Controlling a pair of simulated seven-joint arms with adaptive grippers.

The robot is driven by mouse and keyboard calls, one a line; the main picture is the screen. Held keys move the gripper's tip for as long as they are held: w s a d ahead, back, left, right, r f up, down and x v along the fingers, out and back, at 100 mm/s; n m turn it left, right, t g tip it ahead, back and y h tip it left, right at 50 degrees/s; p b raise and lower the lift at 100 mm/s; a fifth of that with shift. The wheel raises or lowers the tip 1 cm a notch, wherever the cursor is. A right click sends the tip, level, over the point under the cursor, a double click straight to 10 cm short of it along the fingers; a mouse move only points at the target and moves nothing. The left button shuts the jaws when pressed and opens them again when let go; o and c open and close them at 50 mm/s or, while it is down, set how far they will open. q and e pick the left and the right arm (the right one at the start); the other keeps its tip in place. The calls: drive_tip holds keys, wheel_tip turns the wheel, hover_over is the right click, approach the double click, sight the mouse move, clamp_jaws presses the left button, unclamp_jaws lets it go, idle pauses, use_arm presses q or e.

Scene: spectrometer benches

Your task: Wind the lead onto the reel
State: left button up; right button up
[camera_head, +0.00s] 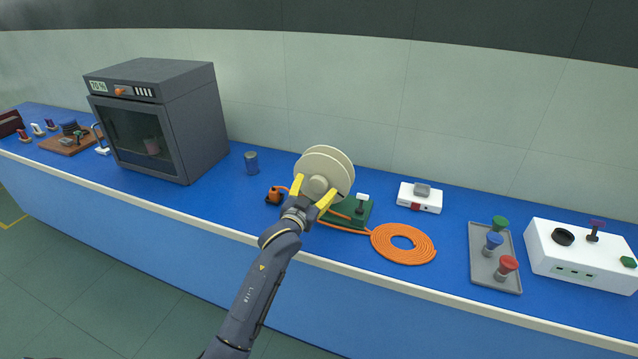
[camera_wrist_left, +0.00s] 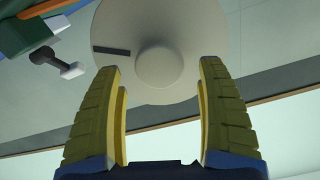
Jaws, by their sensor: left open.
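The reel (camera_head: 326,172) is a cream, two-flanged drum on a green base (camera_head: 357,212) on the blue bench. A small crank with a white knob (camera_head: 362,197) stands at its right; it also shows in the left wrist view (camera_wrist_left: 72,70). The orange lead (camera_head: 403,244) lies in a flat coil right of the base, and a strand runs to the reel. My left gripper (camera_head: 313,194) is open in front of the reel. In the left wrist view the reel's face and round hub (camera_wrist_left: 160,60) lie ahead of its spread yellow fingers (camera_wrist_left: 162,95). My right gripper is not in view.
An orange plug-like piece (camera_head: 274,195) and a grey-blue can (camera_head: 251,162) stand left of the reel. A dark oven (camera_head: 160,115) is further left. A white box (camera_head: 420,198), grey tray (camera_head: 494,262) and white instrument (camera_head: 580,252) stand to the right.

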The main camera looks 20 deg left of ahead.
sight(318, 185)
use_arm(q)
drive_tip(key=shift+w+d, duration=0.15)
drive_tip(key=shift+w, duration=1.4)
drive_tip(key=c, duration=1.6)
